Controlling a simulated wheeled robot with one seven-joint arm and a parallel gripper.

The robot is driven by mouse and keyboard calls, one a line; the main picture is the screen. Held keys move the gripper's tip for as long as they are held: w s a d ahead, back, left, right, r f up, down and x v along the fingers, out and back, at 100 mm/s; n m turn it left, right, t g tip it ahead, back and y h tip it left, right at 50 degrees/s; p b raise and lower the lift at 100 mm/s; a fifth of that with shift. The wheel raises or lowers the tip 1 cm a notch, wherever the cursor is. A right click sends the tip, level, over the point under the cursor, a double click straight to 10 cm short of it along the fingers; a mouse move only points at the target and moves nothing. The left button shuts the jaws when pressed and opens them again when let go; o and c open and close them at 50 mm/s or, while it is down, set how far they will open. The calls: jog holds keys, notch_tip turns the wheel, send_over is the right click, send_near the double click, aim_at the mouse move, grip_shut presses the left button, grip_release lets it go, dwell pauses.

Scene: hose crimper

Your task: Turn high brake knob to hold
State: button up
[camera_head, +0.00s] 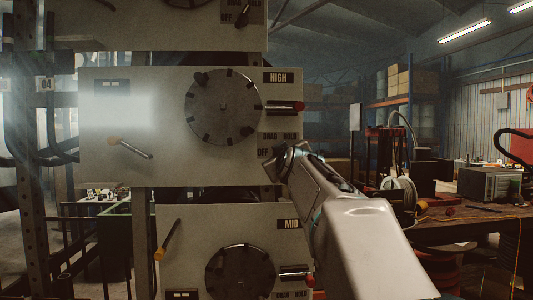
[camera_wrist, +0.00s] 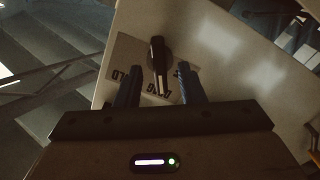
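The HIGH panel (camera_head: 170,165) is a pale board with a dark round wheel and a "HIGH" label. The plate (camera_head: 290,138) at its lower right corner reads DRAG, HOLD and OFF. My gripper (camera_head: 282,163) covers the brake knob in the head view. In the wrist view the dark knob (camera_wrist: 158,55) sits on this plate, its narrow bar reaching down near the DRAG lettering, with HOLD to the left. My gripper (camera_wrist: 159,82) is open, one finger on each side of the bar's lower end. Gaps show beside the bar; contact is not visible.
A red-handled peg (camera_head: 284,106) sticks out above the plate. An orange-tipped lever (camera_head: 130,147) is at the panel's lower left. The MID panel (camera_head: 190,225) lies below, with its own wheel and levers. A cluttered workbench (camera_head: 470,225) stands at the right.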

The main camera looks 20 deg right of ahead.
jog(key=shift+x, duration=1)
grip_shut()
jog(key=shift+m, duration=0.3)
jog(key=m+p, duration=0.1)
jog(key=m, duration=1)
jog(key=shift+m, duration=0.3)
